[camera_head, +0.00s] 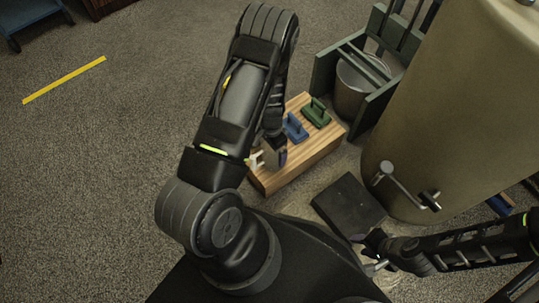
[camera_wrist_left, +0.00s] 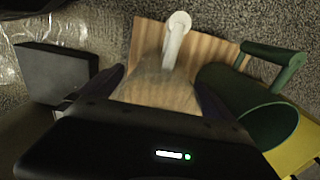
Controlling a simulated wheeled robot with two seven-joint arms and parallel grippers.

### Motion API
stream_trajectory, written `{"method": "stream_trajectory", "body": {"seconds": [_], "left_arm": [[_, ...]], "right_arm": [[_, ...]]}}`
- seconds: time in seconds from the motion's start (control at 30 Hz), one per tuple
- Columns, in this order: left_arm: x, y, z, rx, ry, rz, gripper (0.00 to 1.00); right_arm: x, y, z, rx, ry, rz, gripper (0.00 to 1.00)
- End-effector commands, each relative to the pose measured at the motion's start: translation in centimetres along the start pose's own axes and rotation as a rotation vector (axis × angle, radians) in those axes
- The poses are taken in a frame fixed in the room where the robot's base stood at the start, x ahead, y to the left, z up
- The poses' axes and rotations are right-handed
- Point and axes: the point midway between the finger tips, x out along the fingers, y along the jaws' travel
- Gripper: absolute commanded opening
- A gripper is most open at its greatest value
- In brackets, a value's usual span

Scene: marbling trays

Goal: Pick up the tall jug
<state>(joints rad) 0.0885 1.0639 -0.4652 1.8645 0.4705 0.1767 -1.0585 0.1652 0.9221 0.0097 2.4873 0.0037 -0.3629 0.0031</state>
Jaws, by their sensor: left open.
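A pale, see-through vessel with a white handle, seemingly the jug, stands at the near end of the wooden block (camera_head: 300,166). Its white handle (camera_head: 257,160) shows beside my left gripper (camera_head: 273,150), which hides much of the rest. In the left wrist view the pale body (camera_wrist_left: 158,92) lies between the two dark, parted fingers, and its white handle (camera_wrist_left: 177,38) points away from me. I cannot tell whether the fingers touch it. I cannot judge its height. My right gripper (camera_head: 374,254) is open and empty, low at the right.
A dark box (camera_head: 348,205), a tan tank (camera_head: 440,110) and a metal pot (camera_head: 355,90) stand right.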

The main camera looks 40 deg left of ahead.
Motion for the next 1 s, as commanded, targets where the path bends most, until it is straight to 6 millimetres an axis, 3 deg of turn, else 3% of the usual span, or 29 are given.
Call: {"method": "stream_trajectory", "body": {"seconds": [0.37,1.0], "left_arm": [[-0.02,0.01,0.02,0.000,0.000,0.000,1.00],[-0.02,0.00,0.02,0.000,0.000,0.000,0.48]], "right_arm": [[0.00,-0.02,0.01,0.000,0.000,0.000,0.36],[0.00,-0.02,0.03,-0.001,-0.001,0.000,0.36]]}}
